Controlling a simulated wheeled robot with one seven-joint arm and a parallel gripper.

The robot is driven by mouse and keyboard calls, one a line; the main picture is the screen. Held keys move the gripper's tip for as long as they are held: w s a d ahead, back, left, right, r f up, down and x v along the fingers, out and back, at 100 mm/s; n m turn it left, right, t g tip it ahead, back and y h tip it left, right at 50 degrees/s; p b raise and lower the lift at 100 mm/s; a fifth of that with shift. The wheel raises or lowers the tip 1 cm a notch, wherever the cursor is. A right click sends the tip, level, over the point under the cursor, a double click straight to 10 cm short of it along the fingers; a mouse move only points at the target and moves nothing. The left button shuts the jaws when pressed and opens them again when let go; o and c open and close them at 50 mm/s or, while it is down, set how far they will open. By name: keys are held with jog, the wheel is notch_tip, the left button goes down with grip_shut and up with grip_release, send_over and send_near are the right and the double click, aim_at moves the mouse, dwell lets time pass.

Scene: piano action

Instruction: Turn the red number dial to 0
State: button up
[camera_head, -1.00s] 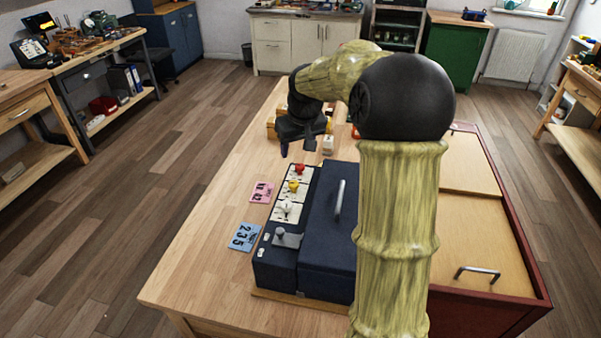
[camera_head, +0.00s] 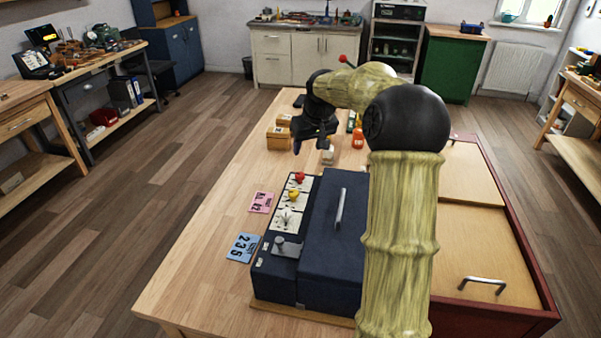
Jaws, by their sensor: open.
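The red number dial (camera_head: 299,177) is the farthest of three knobs on the white panel strip of a dark blue box. A yellow dial (camera_head: 293,195) and a white dial (camera_head: 287,214) sit nearer on the same strip. The number the red dial points to is too small to read. My gripper (camera_head: 309,149) is open and empty, pointing down above the table beyond the red dial, apart from it. My arm covers part of the box's right side.
The blue box (camera_head: 330,265) has a lid handle and a grey lever (camera_head: 283,245). A pink card (camera_head: 262,202) and a blue card (camera_head: 243,247) lie left of it. Small boxes (camera_head: 279,138) and an orange bottle (camera_head: 358,137) stand beyond. The table's left side is clear.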

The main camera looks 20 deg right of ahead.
aim_at(300, 175)
jog(key=p+x, duration=0.1)
jog(key=x, duration=1.3)
jog(key=shift+w+f, duration=0.2)
jog(key=shift+a, duration=0.1)
jog(key=c, duration=0.9)
